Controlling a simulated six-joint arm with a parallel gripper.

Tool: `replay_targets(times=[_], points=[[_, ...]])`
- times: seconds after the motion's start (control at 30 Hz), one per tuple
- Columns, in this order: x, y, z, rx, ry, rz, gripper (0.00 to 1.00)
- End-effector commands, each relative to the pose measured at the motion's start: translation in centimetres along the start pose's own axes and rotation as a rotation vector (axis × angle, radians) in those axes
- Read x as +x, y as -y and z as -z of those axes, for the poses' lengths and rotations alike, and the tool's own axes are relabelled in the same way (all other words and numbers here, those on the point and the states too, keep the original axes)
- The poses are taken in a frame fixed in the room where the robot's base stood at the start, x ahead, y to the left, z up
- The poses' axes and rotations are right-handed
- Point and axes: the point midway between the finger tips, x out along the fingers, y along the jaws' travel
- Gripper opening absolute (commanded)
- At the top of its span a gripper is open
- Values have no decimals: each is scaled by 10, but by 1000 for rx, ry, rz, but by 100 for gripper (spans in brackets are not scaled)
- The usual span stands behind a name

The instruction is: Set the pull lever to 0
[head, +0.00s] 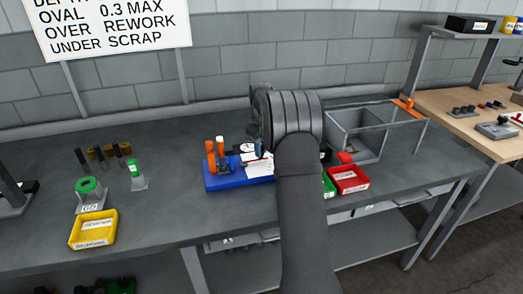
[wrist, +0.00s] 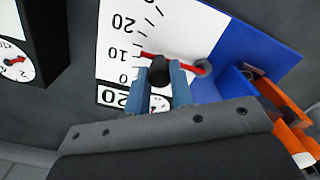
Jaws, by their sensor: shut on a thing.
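The pull lever (wrist: 188,62) is a red arm with a black knob, pivoting over a blue base (wrist: 265,50). Its red tip points close to the 10 mark on the white scale card (wrist: 180,25), which shows 0, 10 and 20. My gripper (wrist: 160,75) is shut on the black knob, one blue finger on each side. In the head view my gripper (head: 260,149) is partly hidden by my own arm, above the blue base (head: 220,183) and the card (head: 261,168). The lever cannot be made out there.
Orange clamps (head: 212,157) stand on the base's left. A yellow bin (head: 94,230) is far left.

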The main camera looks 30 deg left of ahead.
Motion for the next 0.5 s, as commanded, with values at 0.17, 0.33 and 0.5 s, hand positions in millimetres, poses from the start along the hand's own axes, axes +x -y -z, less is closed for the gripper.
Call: replay_targets(times=[0.17, 0.33, 0.5], points=[[-1, -5, 9, -143, 0, -2, 0], [-1, -8, 17, -275, 1, -2, 0], [0, -10, 24, -383, 2, -2, 0]])
